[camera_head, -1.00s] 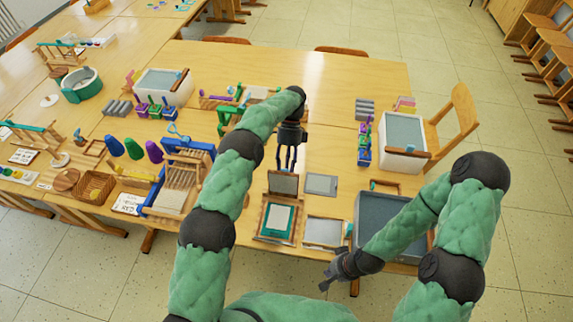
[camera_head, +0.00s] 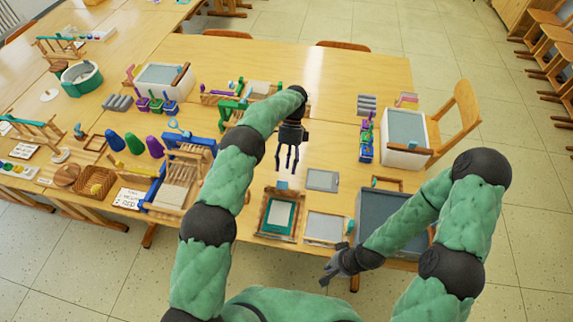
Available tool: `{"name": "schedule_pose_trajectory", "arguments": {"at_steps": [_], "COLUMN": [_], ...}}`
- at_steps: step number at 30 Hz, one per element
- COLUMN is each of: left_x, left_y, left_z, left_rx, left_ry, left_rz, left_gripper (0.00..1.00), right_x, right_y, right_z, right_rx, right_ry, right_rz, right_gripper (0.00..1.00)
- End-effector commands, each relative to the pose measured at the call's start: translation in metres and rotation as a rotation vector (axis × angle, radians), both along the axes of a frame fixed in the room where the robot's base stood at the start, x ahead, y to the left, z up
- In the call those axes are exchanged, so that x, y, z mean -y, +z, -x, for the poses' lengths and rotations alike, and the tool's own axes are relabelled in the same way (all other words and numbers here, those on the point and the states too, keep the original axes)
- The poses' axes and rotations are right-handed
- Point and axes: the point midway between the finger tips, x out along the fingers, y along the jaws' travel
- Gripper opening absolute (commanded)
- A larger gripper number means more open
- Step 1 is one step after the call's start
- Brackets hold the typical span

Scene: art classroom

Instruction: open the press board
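My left gripper (camera_head: 287,166) hangs fingers-down just beyond the press board's far edge, open and apparently empty. My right gripper (camera_head: 328,278) is low in front of the table's near edge, clear of the press board; its finger opening is too small to tell.
A grey plate (camera_head: 322,180) and a pale framed screen (camera_head: 325,228) lie right of the press board. A dark grey tray (camera_head: 375,205) is further right, partly behind my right arm. A blue-and-wood rack (camera_head: 175,188) stands left. The table's far middle is clear.

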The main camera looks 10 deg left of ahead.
Motion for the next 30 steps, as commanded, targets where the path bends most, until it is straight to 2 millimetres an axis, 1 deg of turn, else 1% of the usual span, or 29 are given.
{"name": "schedule_pose_trajectory", "arguments": {"at_steps": [5, 12, 15, 18, 21, 30], "left_x": [0.000, 0.000, 0.000, 0.000, 0.000, 0.000], "left_y": [0.027, 0.069, 0.082, 0.090, 0.095, 0.096], "left_z": [-0.001, -0.001, 0.000, 0.000, 0.000, 0.000], "left_rx": [0.005, 0.005, 0.002, 0.002, 0.001, 0.001], "left_ry": [0.001, 0.000, 0.001, 0.001, 0.000, 0.000], "left_rz": [0.001, 0.002, 0.001, 0.001, 0.000, 0.000], "left_gripper": [0.49, 0.49, 0.49, 0.49, 0.49, 0.49], "right_x": [0.000, 0.000, 0.000, 0.000, 0.000, 0.000], "right_y": [0.000, 0.000, 0.000, 0.000, 0.000, 0.000], "right_z": [0.000, 0.000, 0.000, 0.000, 0.000, 0.000], "right_rx": [0.000, 0.000, 0.000, 0.000, 0.000, 0.000], "right_ry": [0.000, 0.000, 0.000, 0.000, 0.000, 0.000], "right_rz": [0.000, 0.000, 0.000, 0.000, 0.000, 0.000], "right_gripper": [0.00, 0.00, 0.00, 0.00, 0.00, 0.00]}}
